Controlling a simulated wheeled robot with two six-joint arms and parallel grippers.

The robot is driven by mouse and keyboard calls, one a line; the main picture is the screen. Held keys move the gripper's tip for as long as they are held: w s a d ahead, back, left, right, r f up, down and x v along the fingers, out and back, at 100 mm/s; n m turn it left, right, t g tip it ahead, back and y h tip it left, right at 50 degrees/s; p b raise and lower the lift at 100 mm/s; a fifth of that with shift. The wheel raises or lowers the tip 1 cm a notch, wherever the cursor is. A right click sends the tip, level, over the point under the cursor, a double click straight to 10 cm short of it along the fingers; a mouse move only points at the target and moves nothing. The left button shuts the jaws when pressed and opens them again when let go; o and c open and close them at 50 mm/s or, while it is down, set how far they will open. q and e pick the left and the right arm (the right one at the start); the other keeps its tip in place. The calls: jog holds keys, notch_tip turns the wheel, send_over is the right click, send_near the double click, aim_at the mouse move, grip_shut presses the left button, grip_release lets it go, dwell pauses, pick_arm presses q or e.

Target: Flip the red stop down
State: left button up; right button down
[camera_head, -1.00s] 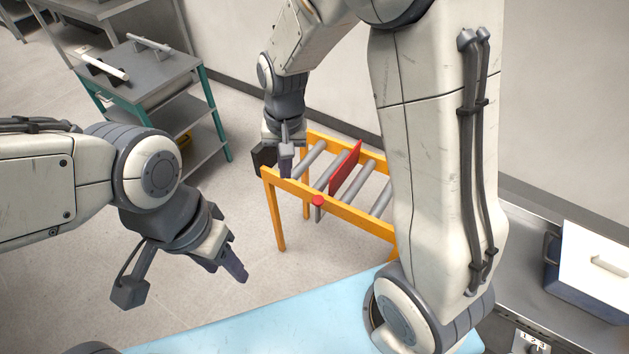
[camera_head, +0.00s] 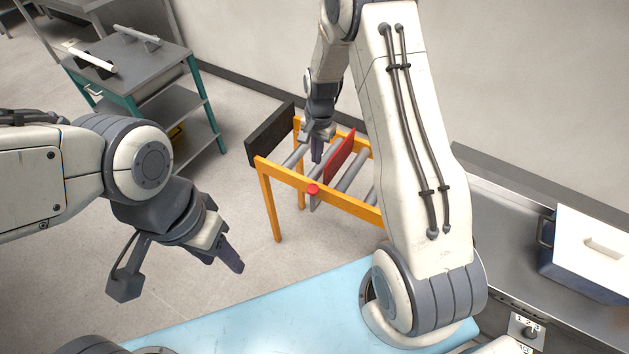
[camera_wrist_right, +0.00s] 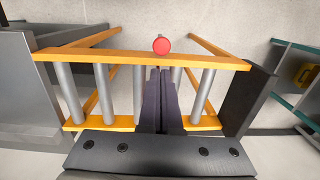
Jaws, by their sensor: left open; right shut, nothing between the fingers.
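The red stop (camera_head: 339,156) is a flat red plate standing upright across the rollers in the head view. A red round knob (camera_head: 313,189) sits on the near orange rail; it also shows in the right wrist view (camera_wrist_right: 161,46), just beyond my fingertips. The plate itself cannot be made out there. My right gripper (camera_head: 317,158) is shut and empty, pointing down over the rollers just left of the plate; touching or apart cannot be told. Its shut fingers (camera_wrist_right: 160,72) fill the middle of the wrist view. My left gripper (camera_head: 237,264) is open and empty, away from the conveyor.
The orange-framed roller conveyor (camera_head: 268,184) has a black panel (camera_head: 270,136) standing at its left end. A light blue surface (camera_head: 260,320) lies in front. A grey cart (camera_head: 130,75) stands back left. A blue box with a white lid (camera_head: 590,250) is at right.

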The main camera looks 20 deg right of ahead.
aim_at(314, 188)
jog(key=f+p, duration=0.1)
jog(key=f, duration=0.3)
jog(key=f+p, duration=0.1)
jog(key=f, duration=0.3)
jog(key=f+p, duration=0.1)
jog(key=f, duration=0.3)
jog(key=shift+a, duration=0.25)
jog(key=shift+f, duration=0.1)
notch_tip(314, 188, down, 10)
jog(key=b, duration=0.9)
jog(key=shift+s, duration=0.1)
